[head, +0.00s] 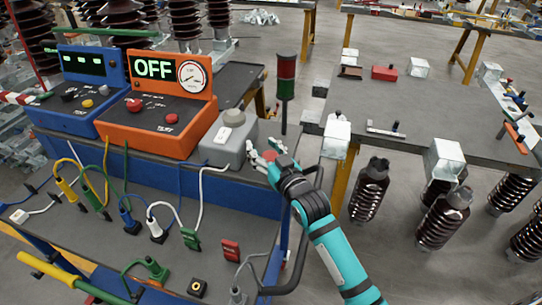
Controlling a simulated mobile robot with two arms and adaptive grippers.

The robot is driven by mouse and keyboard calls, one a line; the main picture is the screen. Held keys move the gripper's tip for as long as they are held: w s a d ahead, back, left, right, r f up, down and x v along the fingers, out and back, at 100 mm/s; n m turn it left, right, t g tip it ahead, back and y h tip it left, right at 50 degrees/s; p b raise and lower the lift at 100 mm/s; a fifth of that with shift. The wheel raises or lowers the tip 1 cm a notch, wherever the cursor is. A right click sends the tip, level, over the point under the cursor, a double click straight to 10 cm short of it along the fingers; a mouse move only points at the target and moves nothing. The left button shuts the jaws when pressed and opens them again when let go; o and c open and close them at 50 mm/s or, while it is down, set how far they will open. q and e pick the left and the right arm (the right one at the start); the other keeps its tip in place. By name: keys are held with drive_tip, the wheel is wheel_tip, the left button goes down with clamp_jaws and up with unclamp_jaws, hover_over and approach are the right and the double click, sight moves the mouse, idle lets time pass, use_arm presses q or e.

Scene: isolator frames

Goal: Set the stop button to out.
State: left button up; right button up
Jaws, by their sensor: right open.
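The orange control unit (152,138) stands on the bench at the left, with a lit OFF display (154,69) and a round dial (191,76). A red mushroom-like button (134,104) sits on its sloped black panel and looks like the stop button. I cannot tell whether it is in or out. A smaller red control (171,118) sits to its right. My right gripper (262,157) is open, right of the grey box and apart from the orange unit. A small red patch shows at its fingers; I cannot tell what it is. My left gripper is not in view.
A grey box (226,140) with a round grey top stands between the orange unit and my right gripper. A blue unit (89,87) stands left of it. A red-and-green signal lamp (286,78) rises behind. Cables and plugs cover the lower panel (120,262).

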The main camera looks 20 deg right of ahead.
drive_tip(key=s+d, duration=0.2)
drive_tip(key=s, duration=0.9)
drive_tip(key=shift+s, duration=0.25)
drive_tip(key=shift+d, duration=0.1)
